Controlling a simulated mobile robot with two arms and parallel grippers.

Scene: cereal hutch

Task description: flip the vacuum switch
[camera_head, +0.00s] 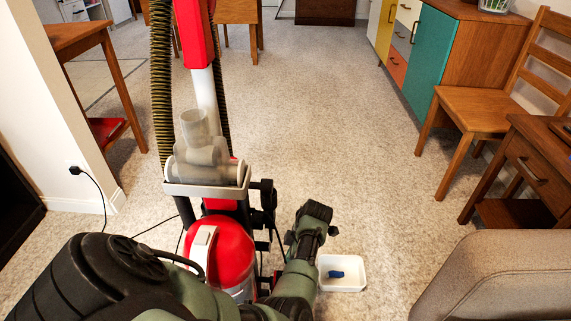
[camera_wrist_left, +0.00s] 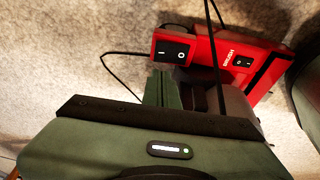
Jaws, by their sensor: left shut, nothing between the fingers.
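The upright vacuum (camera_head: 235,245) stands in the lower middle of the head view, with a red canister and a clear cylinder. In the left wrist view its red panel (camera_wrist_left: 220,58) carries a black rocker switch (camera_wrist_left: 172,51) marked I and O. A smaller switch (camera_wrist_left: 242,62) sits to the right, by the word BRUSH. My left gripper (camera_head: 313,215) is beside the vacuum's right side. Its fingers (camera_wrist_left: 162,82) are shut and empty, just below the larger switch in the wrist view; I cannot tell whether they touch the panel. The switches are hidden in the head view. My right gripper is not in view.
A white tray (camera_head: 342,282) holding a small blue object (camera_head: 336,274) lies on the carpet right of my left gripper. A cord runs from the wall plug (camera_head: 75,170). A grey seat (camera_head: 500,277) stands at lower right. Carpet beyond the vacuum is clear.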

